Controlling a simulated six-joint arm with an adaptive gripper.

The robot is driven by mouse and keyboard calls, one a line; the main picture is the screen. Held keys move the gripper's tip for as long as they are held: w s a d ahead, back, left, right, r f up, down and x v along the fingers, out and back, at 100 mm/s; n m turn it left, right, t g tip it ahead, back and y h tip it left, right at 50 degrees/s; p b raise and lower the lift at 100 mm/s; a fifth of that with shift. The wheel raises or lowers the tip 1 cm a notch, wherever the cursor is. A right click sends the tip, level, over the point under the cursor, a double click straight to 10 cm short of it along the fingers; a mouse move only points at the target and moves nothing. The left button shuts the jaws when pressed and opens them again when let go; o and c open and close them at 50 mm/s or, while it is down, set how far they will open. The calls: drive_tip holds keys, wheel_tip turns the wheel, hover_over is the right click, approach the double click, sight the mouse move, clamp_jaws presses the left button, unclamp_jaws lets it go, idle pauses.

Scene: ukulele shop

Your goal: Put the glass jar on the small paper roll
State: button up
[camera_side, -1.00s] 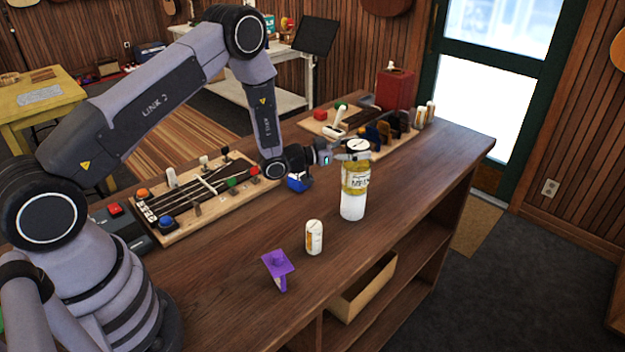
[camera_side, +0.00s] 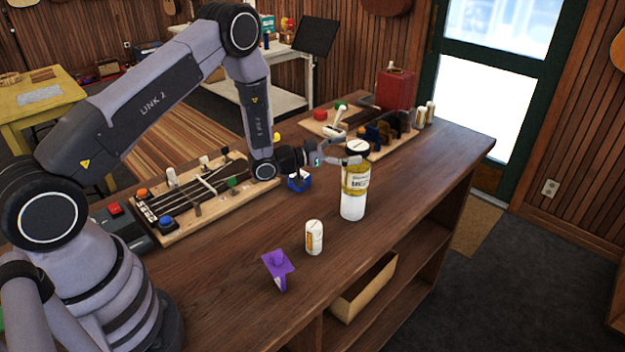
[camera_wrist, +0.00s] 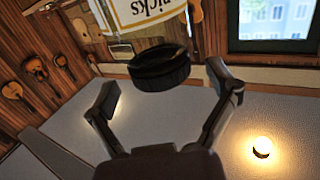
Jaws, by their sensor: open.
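The glass jar (camera_side: 355,180) has a dark lid, yellowish contents and a white printed label. It stands upright on a plain white cylinder (camera_side: 352,208), which looks like the small paper roll, on the wooden counter. My gripper (camera_side: 345,161) is open beside the top of the jar, on its left. In the wrist view the jar's black lid (camera_wrist: 160,68) shows upside down between and beyond the spread fingers, with the label (camera_wrist: 146,12) above it. I see gaps between the lid and both fingers. The paper roll is not visible in the wrist view.
A small white labelled cylinder (camera_side: 314,238) and a purple stand (camera_side: 278,268) are on the counter (camera_side: 225,300) in front. A blue object (camera_side: 299,181) sits below my wrist. Boards with instrument parts (camera_side: 200,205) line the back edge. The counter right of the jar is clear.

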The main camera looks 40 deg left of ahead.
drive_tip(key=v, duration=0.9)
wheel_tip(320, 180, up, 9)
drive_tip(key=w+a+g+y, duration=0.1)
drive_tip(key=a+g+y, duration=0.1)
drive_tip(key=g+y, duration=0.15)
drive_tip(key=s+a+r+n+g+y, duration=0.1)
drive_tip(key=s+r+y, duration=0.45)
drive_tip(key=r, duration=0.35)
drive_tip(key=s+d+r+n+g, duration=0.1)
drive_tip(key=s+r+n+g, duration=0.1)
drive_tip(key=s, duration=1.1)
drive_tip(key=s+d+r+n+g, duration=0.2)
drive_tip(key=s+r+g, duration=0.1)
drive_tip(key=s, duration=1.1)
drive_tip(key=shift+s+r+g+h, duration=0.2)
drive_tip(key=shift+r+g+h, duration=0.1)
drive_tip(key=shift+g+h, duration=0.15)
